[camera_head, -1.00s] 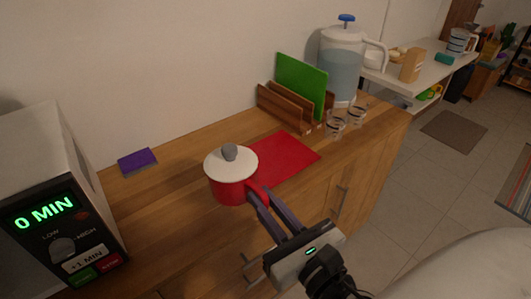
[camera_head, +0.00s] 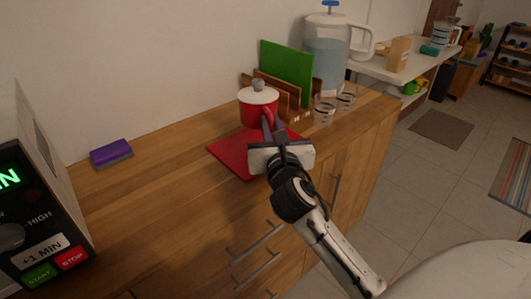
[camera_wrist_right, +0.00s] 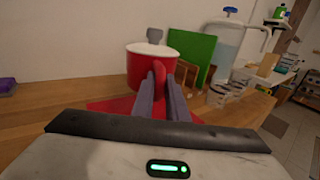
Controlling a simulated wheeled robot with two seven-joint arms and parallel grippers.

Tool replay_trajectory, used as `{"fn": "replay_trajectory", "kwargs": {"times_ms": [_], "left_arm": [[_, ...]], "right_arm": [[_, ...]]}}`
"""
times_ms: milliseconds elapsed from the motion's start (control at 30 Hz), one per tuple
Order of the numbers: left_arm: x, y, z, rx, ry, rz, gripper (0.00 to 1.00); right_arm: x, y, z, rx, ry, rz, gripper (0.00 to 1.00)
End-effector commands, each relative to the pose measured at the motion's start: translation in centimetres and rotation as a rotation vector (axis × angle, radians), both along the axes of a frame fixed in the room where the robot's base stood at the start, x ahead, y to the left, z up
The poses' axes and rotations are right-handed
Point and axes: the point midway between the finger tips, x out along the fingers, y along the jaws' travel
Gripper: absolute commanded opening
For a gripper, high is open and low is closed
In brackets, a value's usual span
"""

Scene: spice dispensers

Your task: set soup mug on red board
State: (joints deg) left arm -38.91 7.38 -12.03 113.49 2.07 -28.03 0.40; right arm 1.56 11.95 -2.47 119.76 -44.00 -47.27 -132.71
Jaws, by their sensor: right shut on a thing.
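The soup mug (camera_head: 257,107) is red with a white lid and a grey knob. It is upright at the far edge of the red board (camera_head: 230,155). I cannot tell whether it touches the board or is held above it. My right gripper (camera_head: 271,128) is shut on the mug's red handle, which shows between the two fingers in the wrist view (camera_wrist_right: 158,75). The mug (camera_wrist_right: 140,66) hides part of the board there. My right gripper and wrist cover the board's right part in the head view. My left gripper is not in view.
Behind the mug stands a wooden rack (camera_head: 295,100) with a green board (camera_head: 286,72). Glasses (camera_head: 324,112) and a water dispenser (camera_head: 326,55) are to its right. A purple sponge (camera_head: 111,153) and a microwave (camera_head: 45,220) are at left. The counter between is clear.

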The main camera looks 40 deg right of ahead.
Motion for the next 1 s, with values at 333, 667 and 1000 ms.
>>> {"fn": "replay_trajectory", "kwargs": {"times_ms": [333, 667, 1000], "left_arm": [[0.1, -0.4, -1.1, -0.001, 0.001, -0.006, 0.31], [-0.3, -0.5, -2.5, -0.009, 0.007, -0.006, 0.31], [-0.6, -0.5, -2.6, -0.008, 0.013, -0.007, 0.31]], "right_arm": [[0.0, 0.0, -3.9, -0.003, -0.006, 0.001, 0.0], [0.0, 0.1, -7.4, -0.003, -0.007, 0.002, 0.0], [-0.1, 0.0, -7.8, -0.001, 0.0, 0.001, 0.18]]}}
